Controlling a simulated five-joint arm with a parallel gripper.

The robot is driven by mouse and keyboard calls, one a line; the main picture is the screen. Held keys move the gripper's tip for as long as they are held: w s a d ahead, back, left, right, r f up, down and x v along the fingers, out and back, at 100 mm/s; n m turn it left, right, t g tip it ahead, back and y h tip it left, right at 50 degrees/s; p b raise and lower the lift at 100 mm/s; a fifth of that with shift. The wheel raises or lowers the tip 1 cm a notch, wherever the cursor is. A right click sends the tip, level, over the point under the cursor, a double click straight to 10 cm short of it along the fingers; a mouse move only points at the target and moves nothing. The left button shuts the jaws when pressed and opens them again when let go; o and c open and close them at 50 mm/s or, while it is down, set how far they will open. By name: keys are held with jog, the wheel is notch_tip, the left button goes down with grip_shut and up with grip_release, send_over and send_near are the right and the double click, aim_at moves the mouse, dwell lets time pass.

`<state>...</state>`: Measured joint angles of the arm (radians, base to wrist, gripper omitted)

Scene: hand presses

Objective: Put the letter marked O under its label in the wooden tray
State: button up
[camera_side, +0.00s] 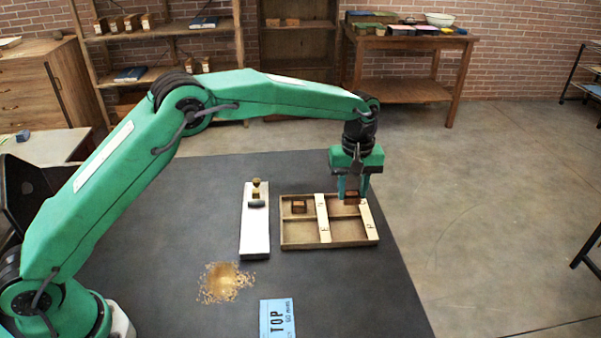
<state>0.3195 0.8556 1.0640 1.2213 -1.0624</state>
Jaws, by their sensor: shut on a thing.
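The wooden tray (287,246) lies on the dark table, split into compartments by wooden dividers and pale label strips with small marks too small to read. My gripper (351,195) points down over the tray's back right part. It is shut on a small brown letter block (351,199); its letter cannot be read. The held block is at or just above the back right compartment; I cannot tell if it touches the tray floor. Another brown block (299,206) sits in the back left compartment. The front compartments look empty.
A long pale board (255,228) with a brass knob and dark piece lies left of the tray. Shelves and a workbench (409,40) stand far behind.

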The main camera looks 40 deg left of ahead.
send_over(341, 208)
notch_tip(341, 208, down, 4)
jog(key=shift+w+f, duration=0.1)
jog(key=shift+f, duration=2.05)
jog(key=shift+f, duration=0.15)
jog(key=o, duration=1)
jog(key=shift+c, duration=0.2)
notch_tip(341, 208, up, 12)
jog(key=shift+r, duration=0.2)
jog(key=shift+r, duration=0.1)
